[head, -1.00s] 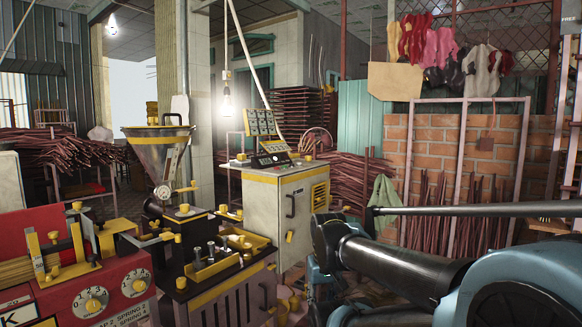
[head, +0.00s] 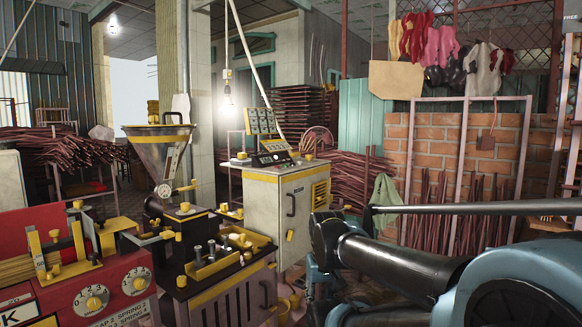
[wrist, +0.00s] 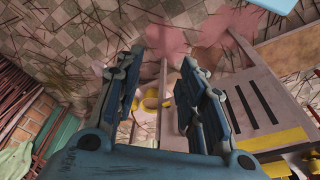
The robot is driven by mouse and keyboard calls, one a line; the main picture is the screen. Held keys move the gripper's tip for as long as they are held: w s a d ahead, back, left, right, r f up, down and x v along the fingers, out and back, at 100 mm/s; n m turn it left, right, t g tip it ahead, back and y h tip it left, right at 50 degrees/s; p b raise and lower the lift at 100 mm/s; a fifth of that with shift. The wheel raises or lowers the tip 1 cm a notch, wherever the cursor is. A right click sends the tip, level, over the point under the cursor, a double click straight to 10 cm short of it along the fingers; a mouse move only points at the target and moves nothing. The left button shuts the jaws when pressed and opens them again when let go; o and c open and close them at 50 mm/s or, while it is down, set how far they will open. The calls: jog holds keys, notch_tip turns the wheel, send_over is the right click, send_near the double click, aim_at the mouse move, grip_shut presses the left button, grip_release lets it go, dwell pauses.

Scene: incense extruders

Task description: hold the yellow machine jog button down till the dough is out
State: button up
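The yellow and black machine (head: 222,290) with a metal hopper (head: 160,146) stands left of the middle in the head view. It carries several yellow knobs and a tray with upright metal pins. I cannot tell which part is the jog button, and no dough is discernible. My gripper (wrist: 162,60) is open in the wrist view, its two blue-black fingers apart and nothing held. Yellow rounded parts (wrist: 150,101) show beyond and between the fingers, apparently not gripped. In the head view my gripper is not clearly visible; my arm reaches in from the right.
A red box with dials (head: 95,295) stands at the front left. A pale cabinet with a control panel (head: 283,205) stands behind the machine. Bundles of incense sticks (head: 345,180) and a brick wall (head: 440,150) lie beyond. In the wrist view, sticks litter the checkered floor (wrist: 90,35).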

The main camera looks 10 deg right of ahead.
grip_shut()
dwell(1.0)
